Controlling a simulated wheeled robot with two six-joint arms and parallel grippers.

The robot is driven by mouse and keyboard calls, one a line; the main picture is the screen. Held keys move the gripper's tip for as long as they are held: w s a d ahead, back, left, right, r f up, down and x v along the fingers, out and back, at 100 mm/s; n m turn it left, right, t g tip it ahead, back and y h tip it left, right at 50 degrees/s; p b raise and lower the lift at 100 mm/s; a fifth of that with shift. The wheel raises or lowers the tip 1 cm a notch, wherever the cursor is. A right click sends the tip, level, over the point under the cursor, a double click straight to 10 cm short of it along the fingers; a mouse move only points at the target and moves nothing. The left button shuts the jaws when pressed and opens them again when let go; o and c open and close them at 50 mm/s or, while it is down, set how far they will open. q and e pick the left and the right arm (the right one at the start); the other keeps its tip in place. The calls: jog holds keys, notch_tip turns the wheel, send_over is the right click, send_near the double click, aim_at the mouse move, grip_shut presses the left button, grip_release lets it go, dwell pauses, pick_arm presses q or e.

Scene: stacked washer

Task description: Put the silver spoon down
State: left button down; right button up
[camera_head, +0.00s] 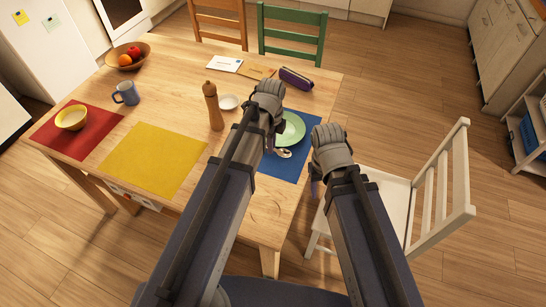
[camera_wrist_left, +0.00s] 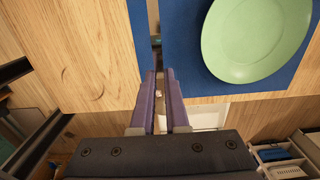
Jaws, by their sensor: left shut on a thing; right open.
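The silver spoon (camera_head: 284,153) shows its bowl over the blue placemat (camera_head: 286,172), just below the green plate (camera_head: 293,130) in the head view. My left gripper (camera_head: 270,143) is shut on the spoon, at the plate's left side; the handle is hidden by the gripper. I cannot tell whether the spoon touches the mat. In the left wrist view my left gripper's fingers (camera_wrist_left: 160,98) point down between bare wood and the mat (camera_wrist_left: 185,75), with the plate (camera_wrist_left: 255,35) to the right. My right gripper (camera_head: 315,185) is open and empty near the table's right edge.
A pepper mill (camera_head: 212,107) and small white dish (camera_head: 229,102) stand left of my left gripper. A yellow placemat (camera_head: 152,158) lies further left. A dark pencil case (camera_head: 296,78) lies behind the plate. A white chair (camera_head: 395,205) stands right of the table.

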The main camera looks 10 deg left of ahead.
aim_at(272, 165)
pick_arm(q)
jog(key=shift+f+b, duration=3.35)
jog(key=shift+f, duration=0.55)
jog(key=shift+f, duration=0.25)
jog(key=c, duration=0.9)
grip_release()
jog(key=shift+r, duration=0.1)
notch_tip(272, 165, up, 12)
jog(key=p, duration=1.2)
jog(key=shift+r, duration=0.2)
jog(key=shift+s, duration=0.1)
jog(key=shift+s+d+n+y, duration=0.2)
jog(key=shift+s+d+n, duration=0.7)
jog(key=shift+s+n, duration=1.6)
jog(key=shift+s+d+n+y, duration=0.2)
jog(key=shift+s+d+n, duration=0.75)
jog(key=shift+s+n, duration=1.55)
jog(key=shift+s+d+n+y, duration=0.2)
jog(key=shift+s+d+n, duration=0.7)
jog(key=shift+s+n, duration=1.6)
